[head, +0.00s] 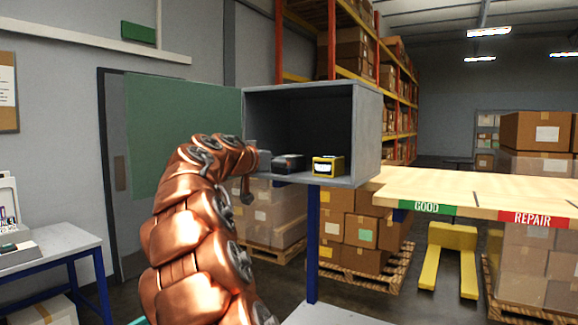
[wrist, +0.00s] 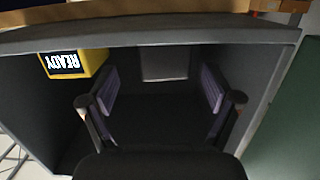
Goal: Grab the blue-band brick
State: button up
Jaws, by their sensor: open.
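I cannot make out a brick with a blue band in either view. My gripper (wrist: 160,75) is open, its two dark fingers with purplish inner faces spread apart inside a grey open-fronted box. A pale grey square patch (wrist: 165,63) shows between the fingertips; I cannot tell whether it is a loose thing or part of the box. No object is clearly held. In the head view my copper arm reaches to the grey box (head: 368,135), and a dark shape at its opening, apparently my gripper (head: 288,162), sits left of a yellow device.
The yellow device (head: 328,167) has a lit display; in the wrist view (wrist: 75,62) it reads READY, upside down. The box walls close in around my gripper. A green door panel (head: 180,130) stands left, and a wooden bench (head: 470,188) marked GOOD and REPAIR right.

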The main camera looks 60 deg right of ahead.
aim_at(289, 156)
jog(key=shift+d, duration=0.85)
jog(key=shift+d+r+p, duration=0.1)
jog(key=shift+d+p, duration=0.25)
jog(key=shift+p, duration=0.3)
jog(key=d+p, duration=0.2)
jog(key=d, duration=0.2)
jog(key=shift+w+p, duration=0.15)
jog(key=shift+p, duration=0.15)
jog(key=shift+d, duration=0.25)
jog(key=shift+f, duration=0.2)
jog(key=shift+c, duration=0.3)
jog(key=c, duration=1.4)
jog(key=shift+w+a+r+b, duration=0.1)
jog(key=shift+b, duration=0.2)
